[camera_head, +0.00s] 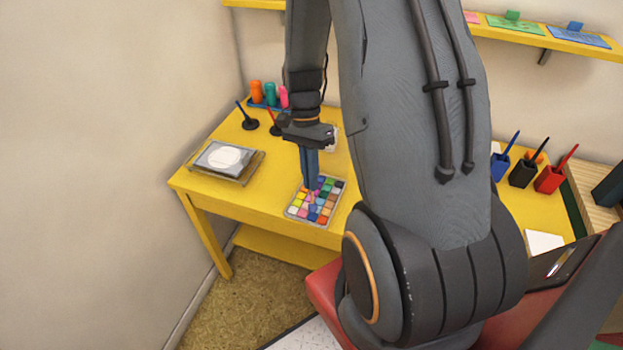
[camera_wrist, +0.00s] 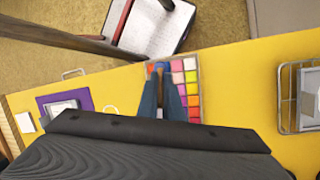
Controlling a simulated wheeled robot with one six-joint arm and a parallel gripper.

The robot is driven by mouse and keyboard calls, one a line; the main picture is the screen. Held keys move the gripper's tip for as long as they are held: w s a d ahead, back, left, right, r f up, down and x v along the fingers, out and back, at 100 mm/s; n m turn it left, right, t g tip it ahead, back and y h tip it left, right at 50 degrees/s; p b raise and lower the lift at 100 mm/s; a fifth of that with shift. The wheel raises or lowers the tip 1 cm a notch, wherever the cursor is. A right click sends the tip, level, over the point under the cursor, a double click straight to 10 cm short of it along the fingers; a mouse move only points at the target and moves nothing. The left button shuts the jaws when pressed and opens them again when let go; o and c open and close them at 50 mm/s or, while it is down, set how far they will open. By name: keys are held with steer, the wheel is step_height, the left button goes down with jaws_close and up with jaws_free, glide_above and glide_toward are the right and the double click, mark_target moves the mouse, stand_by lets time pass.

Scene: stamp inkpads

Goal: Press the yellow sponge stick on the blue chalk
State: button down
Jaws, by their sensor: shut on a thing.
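A tray of colored chalk squares (camera_head: 290,213) lies near the front edge of the yellow table; it also shows in the wrist view (camera_wrist: 198,62). My gripper (camera_head: 311,185) points down with its blue fingertips over the back part of this tray. In the wrist view the fingers (camera_wrist: 159,80) are close together and shut on a slim thing, apparently the sponge stick, mostly hidden between them. No yellow sponge tip shows clearly. A blue patch (camera_wrist: 158,66) shows at the fingertips; I cannot tell whether it is the blue chalk or whether the stick touches it.
A grey tray with a white round pad (camera_head: 222,157) lies left of the chalk. Pens in black stands (camera_head: 250,124) and orange, teal and pink bottles (camera_head: 270,94) stand behind. Blue, black and red cups (camera_head: 550,179) stand at right. The table's front edge (camera_head: 240,205) is close.

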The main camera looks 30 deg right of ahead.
steer(key=shift+r+p, duration=1.7)
steer(key=shift+r, duration=0.6)
steer(key=shift+d, duration=0.1)
